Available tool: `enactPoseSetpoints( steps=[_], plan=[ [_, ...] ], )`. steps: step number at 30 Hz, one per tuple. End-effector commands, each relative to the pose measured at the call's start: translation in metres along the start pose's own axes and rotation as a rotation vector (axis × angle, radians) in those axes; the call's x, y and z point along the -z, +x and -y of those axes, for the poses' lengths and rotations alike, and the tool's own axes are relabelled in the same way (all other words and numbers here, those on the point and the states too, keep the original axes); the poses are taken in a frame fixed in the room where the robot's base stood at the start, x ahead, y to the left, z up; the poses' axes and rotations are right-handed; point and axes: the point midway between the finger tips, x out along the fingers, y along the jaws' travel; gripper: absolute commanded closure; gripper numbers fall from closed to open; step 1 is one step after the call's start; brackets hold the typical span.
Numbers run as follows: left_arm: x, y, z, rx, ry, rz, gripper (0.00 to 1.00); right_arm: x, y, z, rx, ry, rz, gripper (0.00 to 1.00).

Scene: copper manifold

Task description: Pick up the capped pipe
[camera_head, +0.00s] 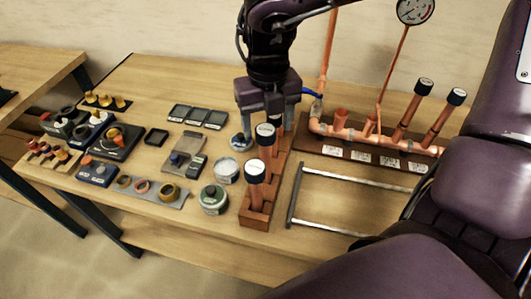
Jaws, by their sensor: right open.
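My right gripper (267,125) hangs from above over the far part of a wooden block (255,221). Its two fingers are apart and point down. Capped copper pipes stand upright in the block: a near one (257,184) with a pale-topped dark cap, and another (265,138) behind it, close to the fingers. A further pipe seems to stand between the fingers, mostly hidden by the gripper. I cannot tell whether the fingers touch any pipe. Two more capped pipes, (405,115) and (436,125), stand tilted in the copper manifold (350,137) at the right. My left gripper is out of view.
A round gauge (416,9) rises on a thin pipe behind the manifold. A metal frame (335,163) lies right of the block. Round tins (214,198) and (228,170) stand just left of it. Trays with rings and fittings (140,188) fill the table's left. My arm covers the lower right.

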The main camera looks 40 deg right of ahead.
Motion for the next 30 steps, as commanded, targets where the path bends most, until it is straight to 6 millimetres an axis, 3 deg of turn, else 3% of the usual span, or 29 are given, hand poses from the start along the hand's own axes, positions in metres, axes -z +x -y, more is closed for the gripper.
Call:
enactPoseSetpoints(
  steps=[10,20,30],
  plan=[
    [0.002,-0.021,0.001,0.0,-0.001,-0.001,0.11,0.0,0.04,-0.003,0.002,0.0,-0.004,0.36],
    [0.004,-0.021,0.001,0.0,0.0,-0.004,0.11,-0.001,0.047,-0.003,0.001,0.001,0.0,0.37],
    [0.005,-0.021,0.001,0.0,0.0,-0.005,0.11,-0.001,0.046,-0.003,0.001,0.0,0.0,0.82]
  ],
)
